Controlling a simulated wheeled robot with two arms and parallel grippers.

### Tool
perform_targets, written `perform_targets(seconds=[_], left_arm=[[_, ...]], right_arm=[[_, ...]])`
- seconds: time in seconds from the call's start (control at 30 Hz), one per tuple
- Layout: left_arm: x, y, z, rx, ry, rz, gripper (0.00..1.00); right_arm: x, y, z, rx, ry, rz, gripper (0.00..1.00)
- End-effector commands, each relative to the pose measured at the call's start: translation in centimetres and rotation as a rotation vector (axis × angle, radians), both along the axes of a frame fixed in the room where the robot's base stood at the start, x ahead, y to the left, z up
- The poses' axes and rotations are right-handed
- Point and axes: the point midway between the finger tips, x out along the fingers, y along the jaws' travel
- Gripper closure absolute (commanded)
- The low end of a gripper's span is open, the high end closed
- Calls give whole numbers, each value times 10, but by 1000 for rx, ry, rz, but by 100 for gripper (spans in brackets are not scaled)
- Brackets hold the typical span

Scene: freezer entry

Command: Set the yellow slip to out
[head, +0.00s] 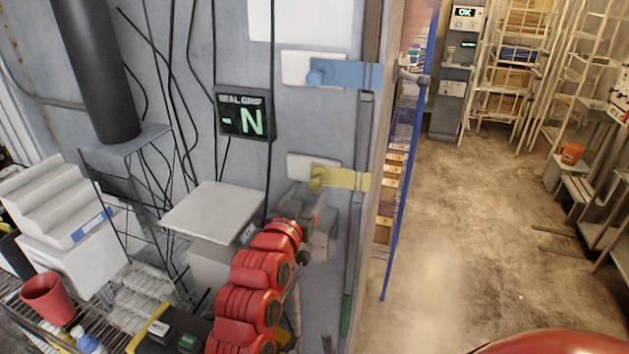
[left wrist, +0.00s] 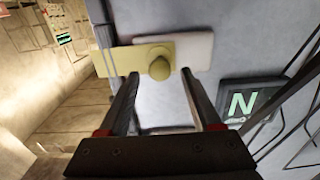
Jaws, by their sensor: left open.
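The yellow slip (head: 350,180) is a flat bar with a round knob at its left end in the head view. It lies across a white plate (head: 300,166) on the grey wall and reaches right to the doorway edge. In the left wrist view the yellow slip (left wrist: 120,56) reaches left past the wall corner, with its knob between my finger lines. My left gripper (head: 308,205) is open just below the slip. In the left wrist view my left gripper (left wrist: 160,74) has its fingers either side of the knob; contact cannot be told.
A similar blue slip (head: 345,74) is above on its own white plate. A dark display (head: 244,115) reading "N" hangs to the left. A grey box (head: 212,215) stands below it. The doorway at right opens onto clear floor (head: 460,220) and shelves.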

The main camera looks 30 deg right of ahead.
Motion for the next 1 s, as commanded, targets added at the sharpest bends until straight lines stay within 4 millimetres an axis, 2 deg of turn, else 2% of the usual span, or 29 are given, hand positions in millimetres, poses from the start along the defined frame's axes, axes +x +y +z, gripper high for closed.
perform_targets(seconds=[0.1,0.3,0.67,1.0], left_arm=[[11,-12,0,3,3,0,35],[21,-23,1,-1,-2,1,35],[23,-26,0,-1,-1,1,35],[23,-26,0,-1,-1,1,96]], right_arm=[[0,0,5,0,0,0,43],[0,0,7,0,0,0,43],[0,0,7,0,0,0,43],[0,0,7,0,0,0,43]])
